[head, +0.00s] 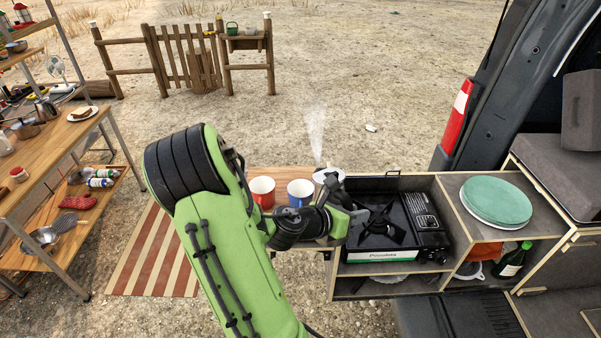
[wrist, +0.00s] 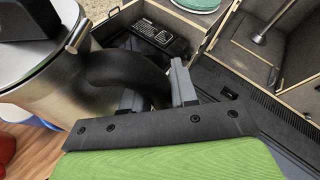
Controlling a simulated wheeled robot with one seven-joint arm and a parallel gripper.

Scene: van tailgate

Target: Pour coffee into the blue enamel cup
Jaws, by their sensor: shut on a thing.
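The blue enamel cup (head: 300,190) stands upright on the wooden side table, white inside; its lower part is hidden by my arm. Only a blue sliver (wrist: 38,122) shows below the pot in the wrist view. A red cup (head: 262,188) stands to its left. My gripper (wrist: 158,92) is shut on the black handle (wrist: 125,70) of a shiny metal coffee pot (wrist: 50,85). In the head view the pot (head: 328,174) is mostly hidden behind my wrist, just right of the blue cup, with steam above it. I cannot tell its exact height or any flow.
A black camping stove (head: 385,228) sits in the wooden tailgate unit on the right. A green plate stack (head: 497,200) and a dark bottle (head: 512,262) are beyond it. A wooden shelf (head: 60,140) stands at the left. A striped mat (head: 155,255) lies on the ground.

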